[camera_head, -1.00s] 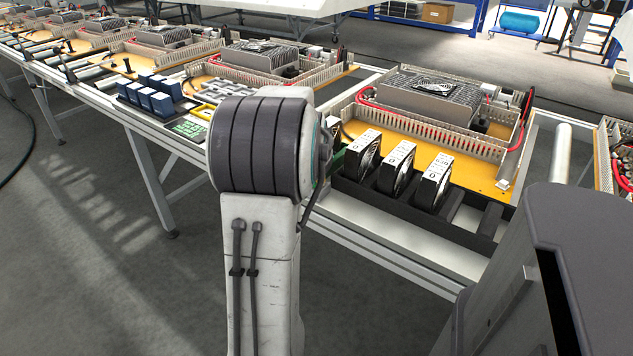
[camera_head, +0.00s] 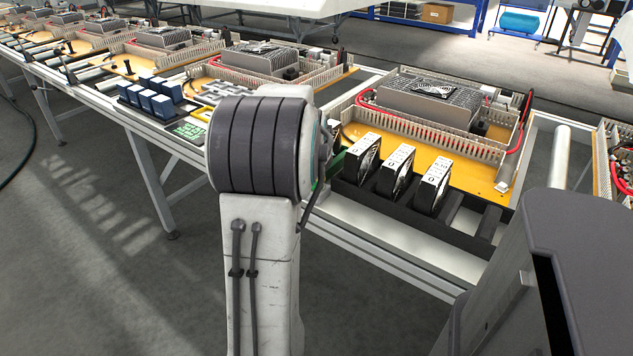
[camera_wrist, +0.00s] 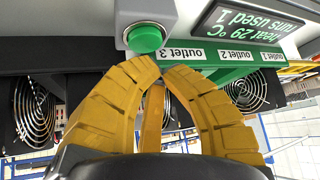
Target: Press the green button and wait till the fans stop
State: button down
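The round green button (camera_wrist: 145,38) sits in a pale square mount at the top of the wrist view, which shows the panel upside down. My gripper (camera_wrist: 164,67) has its yellow fingers brought together at the tips, with nothing seen between them. The tips are just below the button in the picture; I cannot tell if they touch its mount. A fan (camera_wrist: 35,108) shows at the left and another fan (camera_wrist: 248,90) at the right; I cannot tell if they turn. In the head view my arm hides the gripper and the button.
A dark display (camera_wrist: 245,20) reads heat 29 °C, runs used 1. A green strip (camera_wrist: 225,54) carries outlet labels. In the head view, white-faced units (camera_head: 397,170) stand in a dark rack (camera_head: 455,235) before an orange board with wiring ducts (camera_head: 420,130).

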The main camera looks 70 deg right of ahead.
jog(key=shift+r, duration=0.15)
jog(key=shift+r+p, duration=1.9)
jog(key=shift+r, duration=0.5)
